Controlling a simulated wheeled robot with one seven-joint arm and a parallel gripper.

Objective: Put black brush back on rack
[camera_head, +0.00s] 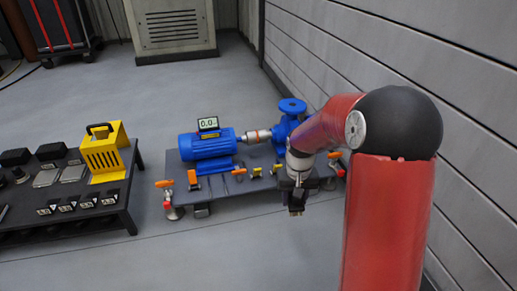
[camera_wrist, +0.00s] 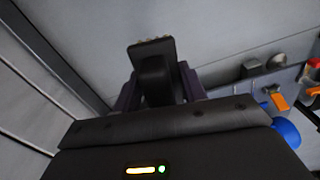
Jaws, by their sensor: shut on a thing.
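My gripper (camera_head: 297,190) hangs over the front right of the blue pump skid. In the wrist view my gripper (camera_wrist: 158,92) is shut on the black brush (camera_wrist: 153,65), a dark block with a pale bristle edge at its far end. In the head view the brush (camera_head: 296,209) is a small dark shape below the fingers, partly hidden by them. A low dark rack (camera_head: 128,217) stands at the left, well apart from my gripper. It carries black and grey pieces and a row of small labelled blocks.
A yellow slotted box (camera_head: 104,160) with a handle stands on the rack's right end. The skid (camera_head: 234,187) bears a blue motor (camera_head: 207,146), orange-handled valves and a display reading 0.0. A ribbed wall (camera_head: 400,60) runs along the right. Grey floor (camera_head: 260,260) is clear in front.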

